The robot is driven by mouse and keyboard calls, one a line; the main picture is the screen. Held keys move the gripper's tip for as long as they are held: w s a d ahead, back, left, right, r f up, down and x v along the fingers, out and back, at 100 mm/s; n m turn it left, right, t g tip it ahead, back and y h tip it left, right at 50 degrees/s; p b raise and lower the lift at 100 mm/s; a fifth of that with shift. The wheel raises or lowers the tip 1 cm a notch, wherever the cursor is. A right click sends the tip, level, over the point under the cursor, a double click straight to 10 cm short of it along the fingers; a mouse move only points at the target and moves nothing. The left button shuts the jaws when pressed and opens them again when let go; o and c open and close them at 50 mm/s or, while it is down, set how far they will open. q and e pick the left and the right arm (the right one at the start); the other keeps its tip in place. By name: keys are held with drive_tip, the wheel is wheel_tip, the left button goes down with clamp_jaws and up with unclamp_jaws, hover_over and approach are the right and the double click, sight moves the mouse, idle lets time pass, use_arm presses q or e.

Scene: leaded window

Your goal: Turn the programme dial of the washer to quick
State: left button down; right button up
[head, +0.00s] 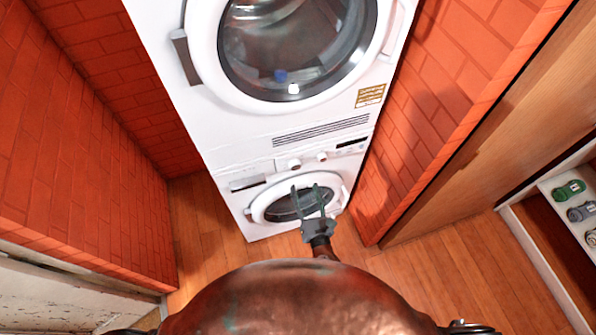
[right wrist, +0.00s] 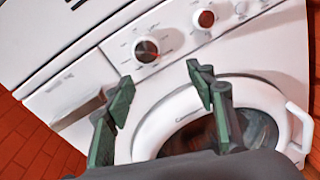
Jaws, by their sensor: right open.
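The white washer (head: 253,227) is the lower of two stacked machines. Its control panel carries a round dial (right wrist: 146,50) with a dark face, a pale grip bar and marks around it; the dial also shows in the head view (head: 294,164). The marks are too small to read, so I cannot tell its setting. A second knob (right wrist: 205,18) with a reddish face sits to its right. My right gripper (head: 305,187) is open and empty in front of the washer door. In the right wrist view its fingertips (right wrist: 160,72) are just below the dial, apparently not touching it.
The round washer door (right wrist: 167,125) has a handle at its right. A second machine (head: 240,125) is stacked above. Brick walls (head: 95,150) flank them. A shelf (head: 562,205) with small items stands far right. The wooden floor (head: 205,250) is clear.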

sight(296, 168)
drive_tip(key=shift+n, duration=0.5)
drive_tip(key=w+a, duration=0.1)
drive_tip(key=w, duration=0.1)
drive_tip(key=w+a+r, duration=0.1)
drive_tip(key=w, duration=0.1)
drive_tip(key=w+a+r, duration=0.1)
drive_tip(key=w, duration=0.2)
drive_tip(key=shift+w, duration=0.1)
drive_tip(key=c, duration=1.2)
